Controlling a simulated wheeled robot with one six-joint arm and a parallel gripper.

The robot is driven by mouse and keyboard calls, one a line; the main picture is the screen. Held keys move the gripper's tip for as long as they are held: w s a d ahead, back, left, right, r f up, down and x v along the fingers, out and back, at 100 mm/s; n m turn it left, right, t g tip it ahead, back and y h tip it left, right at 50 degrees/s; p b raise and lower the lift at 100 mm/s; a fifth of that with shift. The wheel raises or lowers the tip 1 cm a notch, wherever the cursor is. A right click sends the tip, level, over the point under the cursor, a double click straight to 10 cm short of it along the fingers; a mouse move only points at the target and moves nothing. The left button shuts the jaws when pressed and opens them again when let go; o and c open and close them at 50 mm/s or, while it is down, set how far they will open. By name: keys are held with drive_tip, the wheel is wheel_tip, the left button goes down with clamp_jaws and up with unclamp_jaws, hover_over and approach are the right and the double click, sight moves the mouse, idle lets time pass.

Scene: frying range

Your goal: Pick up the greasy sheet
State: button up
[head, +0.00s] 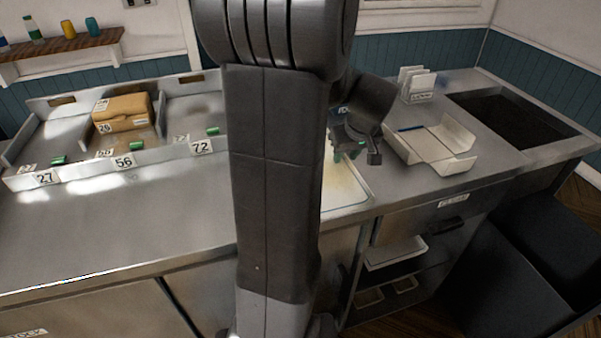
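A pale yellowish, stained sheet (342,188) lies flat in a shallow light-rimmed tray (352,209) set on the steel counter. I take it for the greasy sheet. My arm's thick column hides its left part, so its full outline is not visible. My gripper (356,155) hangs above the far part of the sheet, pointing down. Its two fingers look spread apart, with nothing visible between them. I cannot tell the exact height above the sheet.
An open cardboard tray (431,149) with a blue pen stands right of my gripper. A holder with white cards (416,84) is behind it. A dark sunken basin (510,117) is at the right. Numbered bins (122,160), one holding a brown box (122,112), line the left. A dark bin (545,255) stands front right.

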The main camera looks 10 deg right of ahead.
clamp_jaws()
drive_tip(key=shift+s+r, duration=0.1)
